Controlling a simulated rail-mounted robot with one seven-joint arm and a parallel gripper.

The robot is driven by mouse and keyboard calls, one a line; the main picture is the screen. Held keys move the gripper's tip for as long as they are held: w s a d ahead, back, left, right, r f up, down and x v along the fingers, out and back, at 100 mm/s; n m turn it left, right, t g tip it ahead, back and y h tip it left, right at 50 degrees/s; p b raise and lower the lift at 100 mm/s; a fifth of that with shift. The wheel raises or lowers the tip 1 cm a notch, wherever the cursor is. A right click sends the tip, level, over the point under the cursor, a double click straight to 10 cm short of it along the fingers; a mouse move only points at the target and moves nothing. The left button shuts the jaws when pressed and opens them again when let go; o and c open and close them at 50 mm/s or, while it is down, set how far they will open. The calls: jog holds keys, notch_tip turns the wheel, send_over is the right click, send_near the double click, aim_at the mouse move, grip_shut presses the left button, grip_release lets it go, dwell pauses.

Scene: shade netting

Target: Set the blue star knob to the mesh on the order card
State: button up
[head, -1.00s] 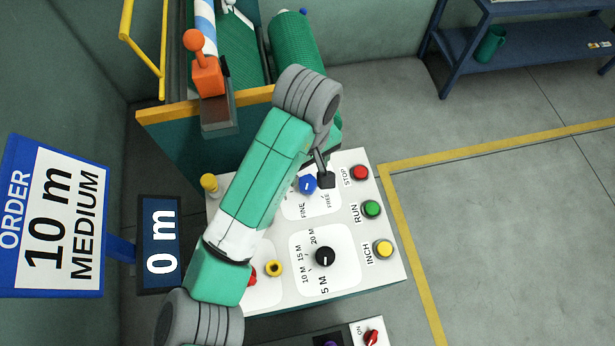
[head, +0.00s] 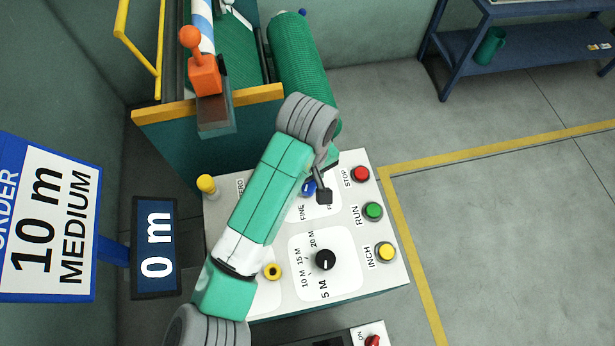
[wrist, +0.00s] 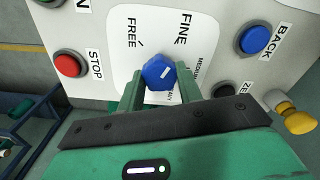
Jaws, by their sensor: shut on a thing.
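The blue star knob (wrist: 158,72) sits on a white dial plate, between the two green fingers of my gripper (wrist: 158,88) in the wrist view. My gripper is shut on it. A short white mark on the knob slants up to the right, roughly between FINE and MEDIUM. FINE, FREE and a partly covered MEDIUM label show around it. In the head view the knob (head: 309,188) is partly hidden by my arm. The order card (head: 50,220) at the left reads 10 m MEDIUM.
The panel also has a red STOP button (head: 361,174), green RUN button (head: 373,210), yellow INCH button (head: 385,252) and black length knob (head: 325,260). A blue BACK button (wrist: 254,40) is beside the dial. The display (head: 156,245) reads 0 m.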

jog(key=r+m+p, duration=0.1)
jog(key=p, duration=0.4)
jog(key=shift+s+d+r+p, duration=0.1)
jog(key=shift+p, duration=0.2)
jog(key=shift+m+p, duration=0.4)
jog(key=shift+p, duration=0.7)
jog(key=m+p, duration=0.1)
jog(key=p, duration=0.2)
jog(key=shift+m, duration=0.3)
jog(key=m+p, duration=0.3)
jog(key=shift+f+m, duration=0.3)
jog(key=shift+f, duration=0.1)
jog(key=m+p, duration=0.3)
jog(key=m, duration=0.2)
jog(key=shift+f, duration=0.1)
jog(key=shift+m+p, duration=0.3)
jog(key=shift+m, duration=0.2)
jog(key=o, duration=1)
